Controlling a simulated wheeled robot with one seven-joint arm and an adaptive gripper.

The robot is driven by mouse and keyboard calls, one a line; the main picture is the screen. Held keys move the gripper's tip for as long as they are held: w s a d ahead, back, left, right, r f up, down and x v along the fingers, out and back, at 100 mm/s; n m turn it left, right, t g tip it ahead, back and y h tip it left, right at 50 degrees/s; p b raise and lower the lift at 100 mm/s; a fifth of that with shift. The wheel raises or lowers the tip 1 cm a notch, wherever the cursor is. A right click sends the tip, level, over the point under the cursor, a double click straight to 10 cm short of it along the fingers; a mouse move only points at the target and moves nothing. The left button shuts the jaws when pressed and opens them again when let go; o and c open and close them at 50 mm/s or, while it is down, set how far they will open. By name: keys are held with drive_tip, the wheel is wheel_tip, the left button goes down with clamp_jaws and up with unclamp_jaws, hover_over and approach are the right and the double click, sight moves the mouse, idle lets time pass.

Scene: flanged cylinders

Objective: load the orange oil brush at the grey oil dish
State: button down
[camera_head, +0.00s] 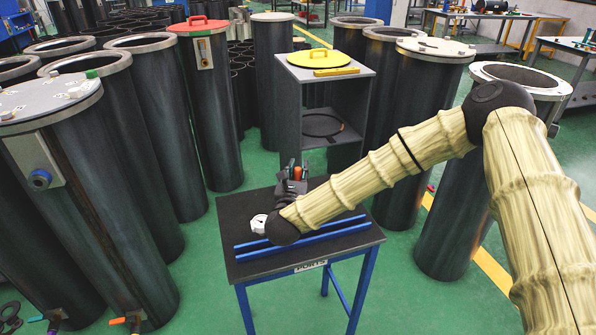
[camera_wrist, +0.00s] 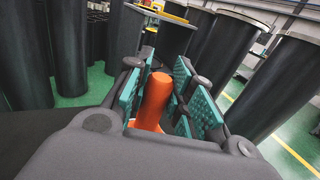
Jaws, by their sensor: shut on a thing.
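My gripper (camera_head: 292,172) is over the far part of the small dark-topped table, its fingers pointing away from the arm. In the wrist view its teal-padded fingers (camera_wrist: 157,92) stand on both sides of the orange oil brush (camera_wrist: 155,98), which is held between them. Only a small bit of the orange brush (camera_head: 298,173) shows in the head view, and its tip is hidden. I cannot make out the grey oil dish in either view; the gripper and arm may cover it.
The table (camera_head: 245,198) carries two blue rails (camera_head: 300,237) and a white round gauge-like thing (camera_head: 258,223). A grey shelf stand (camera_head: 322,90) with a yellow lid (camera_head: 319,57) stands just behind. Tall dark cylinders crowd both sides. Green floor is free in front.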

drive_tip(key=shift+f+b, duration=0.45)
idle(1.4)
drive_tip(key=shift+r+p, duration=0.7)
drive_tip(key=shift+r, duration=2.85)
drive_tip(key=shift+s+f, duration=0.1)
